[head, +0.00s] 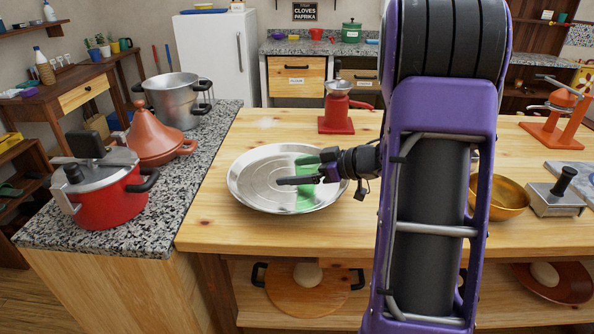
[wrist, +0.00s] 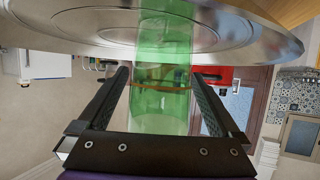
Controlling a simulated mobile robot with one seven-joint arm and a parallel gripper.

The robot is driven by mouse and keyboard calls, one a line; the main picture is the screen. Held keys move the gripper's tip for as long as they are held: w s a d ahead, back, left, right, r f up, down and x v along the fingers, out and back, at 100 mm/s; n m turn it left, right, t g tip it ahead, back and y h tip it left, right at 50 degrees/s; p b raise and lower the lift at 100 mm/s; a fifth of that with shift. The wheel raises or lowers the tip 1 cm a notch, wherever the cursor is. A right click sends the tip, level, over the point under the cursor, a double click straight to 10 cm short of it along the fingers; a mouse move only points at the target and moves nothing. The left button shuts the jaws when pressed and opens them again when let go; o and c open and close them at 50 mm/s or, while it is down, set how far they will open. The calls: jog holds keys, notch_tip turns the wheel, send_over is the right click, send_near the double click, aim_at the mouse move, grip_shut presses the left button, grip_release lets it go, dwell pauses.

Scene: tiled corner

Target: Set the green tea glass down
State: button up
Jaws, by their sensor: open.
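The green tea glass (head: 305,196) is clear green and appears upright on the round silver tray (head: 246,196). In the wrist view, which looks upside down, the glass (wrist: 162,112) meets the tray (wrist: 70,28) at its base. My gripper (head: 293,170) is at the glass in the head view and covers part of it. In the wrist view my gripper (wrist: 160,75) is open, with one finger on each side of the glass. Gaps show between the fingers and the glass.
The tray lies on a wooden counter (head: 240,235). A red grinder (head: 337,112) stands behind it and a brass bowl (head: 508,198) is to the right, beyond my arm. A red pot (head: 110,195), a tagine (head: 155,140) and a steel pot (head: 178,98) stand on granite at left.

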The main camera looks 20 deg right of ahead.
jog(key=shift+r, duration=0.25)
jog(key=p+v, duration=0.2)
jog(key=v, duration=1)
